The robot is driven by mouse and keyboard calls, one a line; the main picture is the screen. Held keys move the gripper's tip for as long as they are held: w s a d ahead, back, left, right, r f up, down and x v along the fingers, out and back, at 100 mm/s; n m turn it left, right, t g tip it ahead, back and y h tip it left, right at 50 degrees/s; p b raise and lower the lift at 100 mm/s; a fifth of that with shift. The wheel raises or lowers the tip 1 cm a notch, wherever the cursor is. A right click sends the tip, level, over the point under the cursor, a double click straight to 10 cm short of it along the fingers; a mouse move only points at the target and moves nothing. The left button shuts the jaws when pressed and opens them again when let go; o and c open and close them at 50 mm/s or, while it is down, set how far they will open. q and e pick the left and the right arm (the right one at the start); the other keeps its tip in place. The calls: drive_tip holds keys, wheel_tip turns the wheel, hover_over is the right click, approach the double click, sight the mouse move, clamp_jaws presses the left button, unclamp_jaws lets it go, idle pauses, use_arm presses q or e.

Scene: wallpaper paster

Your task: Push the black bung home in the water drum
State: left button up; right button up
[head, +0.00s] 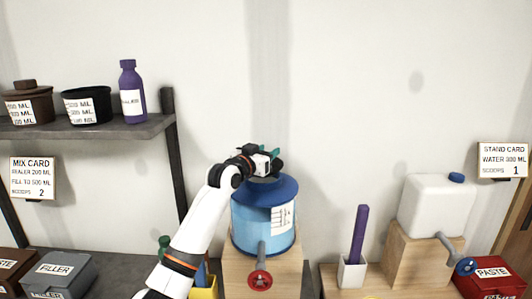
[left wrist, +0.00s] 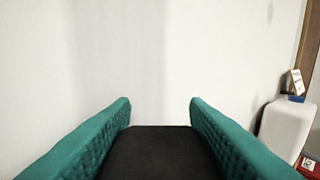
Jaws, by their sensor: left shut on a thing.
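The water drum (head: 262,222) is blue, with a darker blue lid, a white label and a red tap at the front. It stands on a wooden block. My left gripper (head: 264,155) is just above the drum's lid, its arm coming in from the lower left. In the left wrist view the black bung (left wrist: 160,155) lies between the two green finger pads of my left gripper (left wrist: 160,120), which is shut on it. In the head view the gripper hides the drum's opening, so I cannot tell how far the bung is in. My right gripper is not in view.
A shelf (head: 90,130) at the left holds a brown pot, a black pot and a purple bottle (head: 131,92). A white container (head: 436,208) with a blue cap stands at the right. A purple stick (head: 358,235) stands in a white holder between it and the drum.

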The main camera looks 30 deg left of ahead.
use_arm(q)
drive_tip(key=shift+s, duration=0.1)
idle(0.6)
drive_tip(key=shift+p, duration=0.55)
idle(0.4)
drive_tip(key=shift+f+b, duration=0.8)
drive_tip(key=shift+f, duration=0.85)
drive_tip(key=o, duration=1.1)
